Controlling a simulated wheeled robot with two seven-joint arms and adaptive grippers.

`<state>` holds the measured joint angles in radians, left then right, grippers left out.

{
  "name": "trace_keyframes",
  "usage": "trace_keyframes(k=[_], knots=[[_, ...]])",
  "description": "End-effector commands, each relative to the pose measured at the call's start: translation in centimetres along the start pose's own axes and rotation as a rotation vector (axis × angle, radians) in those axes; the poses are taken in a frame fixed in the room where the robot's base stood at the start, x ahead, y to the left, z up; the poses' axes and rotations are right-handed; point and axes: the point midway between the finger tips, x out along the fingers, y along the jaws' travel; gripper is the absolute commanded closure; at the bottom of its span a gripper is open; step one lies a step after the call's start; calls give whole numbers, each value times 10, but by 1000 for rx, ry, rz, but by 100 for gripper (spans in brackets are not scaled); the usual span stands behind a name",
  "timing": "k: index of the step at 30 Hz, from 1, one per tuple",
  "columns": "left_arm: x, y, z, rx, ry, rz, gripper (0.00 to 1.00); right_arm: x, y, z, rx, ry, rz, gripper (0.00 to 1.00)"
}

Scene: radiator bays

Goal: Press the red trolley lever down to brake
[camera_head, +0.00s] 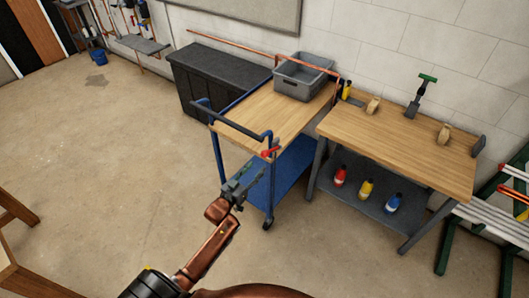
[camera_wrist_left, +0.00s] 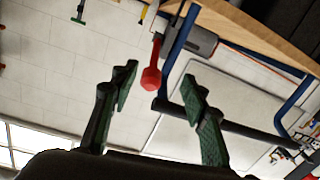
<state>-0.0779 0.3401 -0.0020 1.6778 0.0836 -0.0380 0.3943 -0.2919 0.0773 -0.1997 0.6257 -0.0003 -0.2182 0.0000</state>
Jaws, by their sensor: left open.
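The red trolley lever (camera_head: 270,152) sticks out at the near right corner of the blue-framed trolley (camera_head: 262,133), below its handle. My left gripper (camera_head: 246,180) is just below and to the left of the lever in the head view. In the left wrist view the red lever (camera_wrist_left: 151,78) shows between and beyond the two open green fingers of my left gripper (camera_wrist_left: 158,84). The fingers hold nothing, and I see no clear contact with the lever. My right gripper is not in view.
A grey bin (camera_head: 303,77) stands on the trolley's wooden top. A workbench (camera_head: 400,140) is close on the right, with several bottles on its lower shelf. A black chest (camera_head: 220,80) stands behind the trolley. The floor (camera_head: 110,150) on the left is clear.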

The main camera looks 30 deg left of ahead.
Motion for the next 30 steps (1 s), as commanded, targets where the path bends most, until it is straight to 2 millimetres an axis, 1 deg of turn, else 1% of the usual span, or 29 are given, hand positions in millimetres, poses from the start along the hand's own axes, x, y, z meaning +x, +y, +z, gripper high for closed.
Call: trace_keyframes(k=[1,4,8,12,18,23,30], knots=[[2,3,-15,-2,20,8,58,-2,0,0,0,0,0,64],[7,6,-26,-5,39,15,58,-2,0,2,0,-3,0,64],[24,7,-28,-5,41,16,58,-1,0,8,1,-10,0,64],[47,7,-28,-5,40,15,58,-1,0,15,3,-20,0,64],[72,7,-28,-5,39,15,58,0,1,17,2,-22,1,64],[80,7,-28,-5,38,15,58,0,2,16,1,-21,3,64],[81,7,-28,-5,38,15,58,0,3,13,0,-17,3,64]])
